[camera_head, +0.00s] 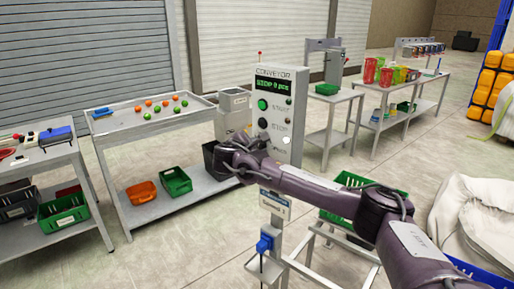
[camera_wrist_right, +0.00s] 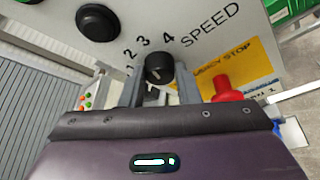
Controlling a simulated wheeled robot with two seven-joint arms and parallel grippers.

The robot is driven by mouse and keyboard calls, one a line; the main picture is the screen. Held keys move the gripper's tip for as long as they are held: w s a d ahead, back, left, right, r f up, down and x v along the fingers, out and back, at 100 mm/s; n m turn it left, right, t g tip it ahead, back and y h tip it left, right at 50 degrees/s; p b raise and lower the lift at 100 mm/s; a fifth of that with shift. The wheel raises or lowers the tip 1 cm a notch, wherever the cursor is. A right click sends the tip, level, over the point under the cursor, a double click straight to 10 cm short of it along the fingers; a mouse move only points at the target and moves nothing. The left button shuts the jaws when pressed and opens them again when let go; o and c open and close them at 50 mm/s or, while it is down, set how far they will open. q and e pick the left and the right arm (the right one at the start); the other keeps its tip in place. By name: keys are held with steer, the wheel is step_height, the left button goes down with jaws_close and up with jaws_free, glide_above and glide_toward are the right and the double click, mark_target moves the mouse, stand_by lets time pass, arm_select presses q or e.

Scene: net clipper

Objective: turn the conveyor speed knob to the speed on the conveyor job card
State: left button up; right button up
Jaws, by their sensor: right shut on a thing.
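The conveyor control box (camera_head: 281,82) stands on a post in the head view, with a lit green display that seems to read "STOP 0 pcs". In the right wrist view the black speed knob (camera_wrist_right: 159,68) sits by the numbers 1 to 4 and the word SPEED. A small light mark shows on its face; I cannot tell which number it points to. My right gripper (camera_head: 246,150) is at the box's lower front, its fingers (camera_wrist_right: 160,86) shut on the knob's sides. No readable job card shows. My left gripper is out of view.
A red emergency stop button (camera_wrist_right: 228,88) on a yellow label is close right of the fingers. The box also has a green start button (camera_head: 262,104) and a black stop button (camera_head: 262,123). A table with orange and green balls (camera_head: 150,112) stands left.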

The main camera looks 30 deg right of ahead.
steer(key=shift+a+r+n+g+p, duration=0.1)
steer(key=shift+r+n+g+p, duration=0.1)
steer(key=shift+n+g+p, duration=0.75)
steer(key=n+g+p, duration=0.1)
steer(key=n+p, duration=0.1)
steer(key=p, duration=0.1)
steer(key=shift+w, duration=0.2)
steer(key=shift+w+a+n+g+h+p, duration=0.1)
steer(key=shift+n+g+h+p, duration=0.35)
steer(key=shift+n, duration=0.5)
steer(key=shift+w+f+n+g+h+b, duration=0.15)
steer(key=shift+n+g+h+b, duration=0.25)
steer(key=shift+n+g+b, duration=0.75)
steer(key=shift+w+f+n+g+h+b, duration=0.1)
steer(key=shift+n+g+h+b, duration=0.35)
steer(key=shift+n+b, duration=1.3)
steer(key=shift+b, duration=0.3)
